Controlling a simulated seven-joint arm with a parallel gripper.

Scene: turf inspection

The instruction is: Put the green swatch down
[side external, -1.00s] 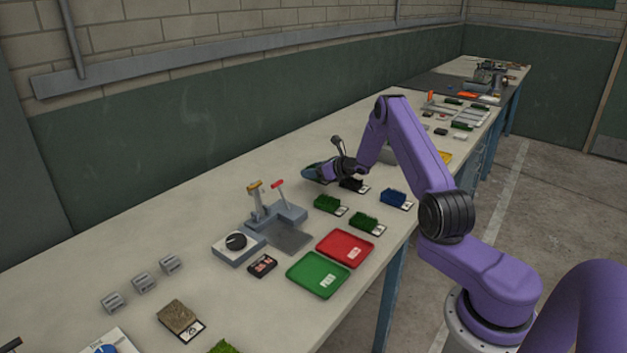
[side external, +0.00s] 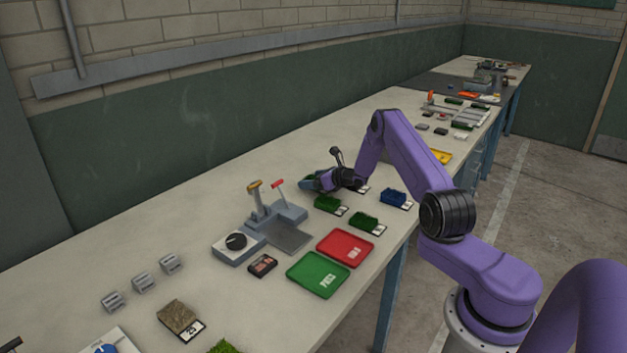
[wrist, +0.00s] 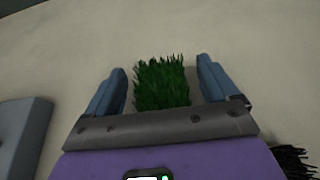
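The green swatch (wrist: 161,85) is a small block of dark turf on the pale bench top in the wrist view. My gripper (wrist: 160,72) has its two blue-grey fingers on either side of it, with a clear gap to each finger. The gripper is open and holds nothing. In the side view the swatch (side external: 308,178) shows partly at my gripper (side external: 314,182), low at the bench. The swatch's underside is hidden, and its near end is close to my gripper's palm.
A dark bristly swatch (wrist: 296,160) is close by at the lower right in the wrist view. Green swatches (side external: 328,204) (side external: 366,221) and a blue one (side external: 394,197) stand nearby. Red (side external: 330,251) and green (side external: 304,273) trays are nearer the camera. Bench beyond my gripper is clear.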

